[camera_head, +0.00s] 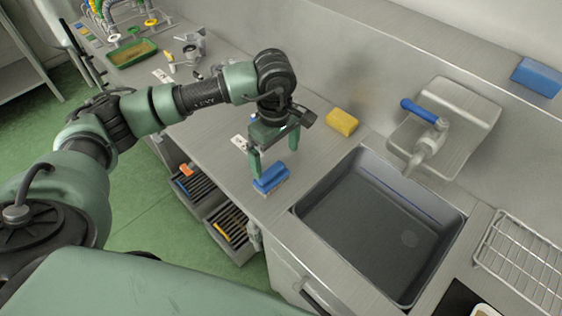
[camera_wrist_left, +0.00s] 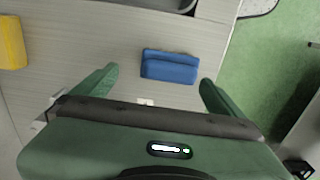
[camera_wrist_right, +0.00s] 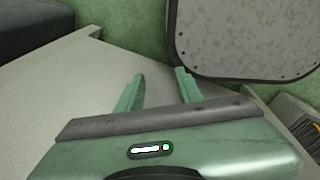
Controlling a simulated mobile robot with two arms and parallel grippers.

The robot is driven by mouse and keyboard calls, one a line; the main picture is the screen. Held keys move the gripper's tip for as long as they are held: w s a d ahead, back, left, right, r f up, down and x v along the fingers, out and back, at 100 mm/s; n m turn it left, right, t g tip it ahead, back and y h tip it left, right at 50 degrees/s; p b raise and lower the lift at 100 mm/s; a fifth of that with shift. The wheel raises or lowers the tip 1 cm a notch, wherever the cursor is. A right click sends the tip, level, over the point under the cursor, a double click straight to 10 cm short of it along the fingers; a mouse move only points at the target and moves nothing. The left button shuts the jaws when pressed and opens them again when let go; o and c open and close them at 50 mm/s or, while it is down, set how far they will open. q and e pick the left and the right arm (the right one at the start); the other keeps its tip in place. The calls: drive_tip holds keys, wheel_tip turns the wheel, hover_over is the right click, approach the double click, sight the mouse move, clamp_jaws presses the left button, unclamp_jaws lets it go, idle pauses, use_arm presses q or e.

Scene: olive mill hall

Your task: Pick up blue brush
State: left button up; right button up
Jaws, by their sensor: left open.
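The blue brush (camera_head: 271,179) lies on the steel counter (camera_head: 220,140) just left of the sink, with pale bristles at its lower side. In the left wrist view the blue brush (camera_wrist_left: 170,66) lies ahead of and between my left fingertips. My left gripper (camera_head: 275,160) is open and empty, above and close to the brush; touching cannot be made out. It also shows in the left wrist view (camera_wrist_left: 158,78). My right gripper (camera_wrist_right: 160,82) shows only in the right wrist view, fingers apart with nothing between them.
A yellow sponge (camera_head: 342,122) lies behind the brush near the sink (camera_head: 375,240). A tap (camera_head: 428,140) with a blue lever stands behind the sink. A wire rack (camera_head: 520,262) is at right. Open drawers (camera_head: 225,215) jut out below the counter's front edge. A green tray (camera_head: 132,53) is far left.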

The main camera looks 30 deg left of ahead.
sight(271, 170)
use_arm(q)
drive_tip(key=s+f+p, duration=0.2)
drive_tip(key=f, duration=0.1)
drive_tip(key=shift+a, duration=0.15)
drive_tip(key=f, duration=0.1)
drive_tip(key=f+p, duration=0.1)
drive_tip(key=f, duration=0.1)
drive_tip(key=shift+w+a, duration=0.15)
drive_tip(key=shift+w, duration=0.05)
use_arm(e)
drive_tip(key=s+r, duration=0.3)
drive_tip(key=s, duration=0.3)
use_arm(q)
drive_tip(key=shift+f, duration=0.5)
drive_tip(key=c, duration=1.2)
drive_tip(key=shift+c, duration=0.3)
drive_tip(key=shift+w+r, duration=0.1)
drive_tip(key=shift+r, duration=0.45)
wheel_tip(271, 170, up, 19)
drive_tip(key=b, duration=0.4)
drive_tip(key=shift+b, duration=0.3)
use_arm(e)
drive_tip(key=f, duration=0.1)
drive_tip(key=w+f, duration=0.1)
drive_tip(key=f, duration=0.1)
drive_tip(key=w+f, duration=0.1)
drive_tip(key=shift+f, duration=0.25)
